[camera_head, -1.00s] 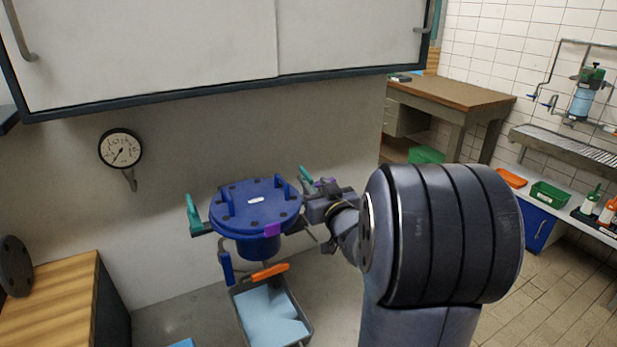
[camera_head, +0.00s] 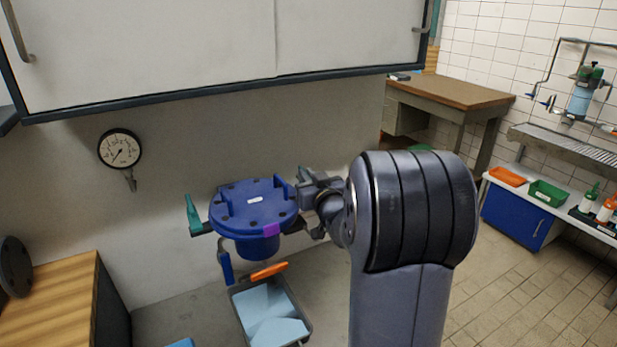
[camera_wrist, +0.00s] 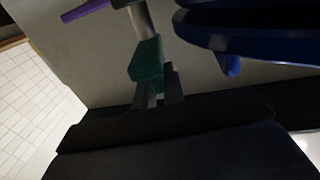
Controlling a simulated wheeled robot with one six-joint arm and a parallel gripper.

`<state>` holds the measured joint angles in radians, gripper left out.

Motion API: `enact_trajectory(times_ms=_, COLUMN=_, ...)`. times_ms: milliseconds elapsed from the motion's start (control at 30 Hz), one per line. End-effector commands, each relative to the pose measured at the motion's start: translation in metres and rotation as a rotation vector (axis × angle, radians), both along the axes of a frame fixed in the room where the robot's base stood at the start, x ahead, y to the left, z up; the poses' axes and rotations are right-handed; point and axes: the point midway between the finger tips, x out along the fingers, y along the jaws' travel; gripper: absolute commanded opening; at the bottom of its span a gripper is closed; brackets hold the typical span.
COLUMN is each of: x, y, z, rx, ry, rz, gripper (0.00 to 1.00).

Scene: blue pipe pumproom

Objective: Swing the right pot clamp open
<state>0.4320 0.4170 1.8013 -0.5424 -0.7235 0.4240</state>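The blue pot (camera_head: 257,246) has a round bolted lid (camera_head: 240,208) with upright blue lugs. A teal left clamp (camera_head: 193,214) stands upright at its left edge. My gripper (camera_head: 306,190) is at the lid's right edge, where it hides the right clamp in the head view. In the wrist view the teal handle of the right pot clamp (camera_wrist: 147,60) sits between my close-set fingers (camera_wrist: 158,88), which appear shut on it. A grey rod runs up from the handle. The blue lid rim (camera_wrist: 245,42) is to the right, apart from the handle.
A grey bin (camera_head: 270,312) with light blue contents and an orange handle (camera_head: 269,271) are below the pot. A white cabinet (camera_head: 200,50) overhangs behind. A gauge (camera_head: 120,148) is on the wall. A wooden bench (camera_head: 50,300) stands left.

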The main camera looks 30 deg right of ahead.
Motion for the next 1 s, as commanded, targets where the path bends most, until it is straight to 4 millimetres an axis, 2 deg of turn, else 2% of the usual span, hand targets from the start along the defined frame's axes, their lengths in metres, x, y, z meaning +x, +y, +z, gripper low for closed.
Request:
enact_trajectory(times_ms=100, x=-0.0001, y=-0.0001, z=0.0, rx=0.0, ry=0.0, rz=0.0, gripper=0.0)
enact_trajectory(times_ms=1000, x=0.0, y=-0.0033, z=0.0011, rx=0.0, ry=-0.002, rz=0.133, gripper=0.0)
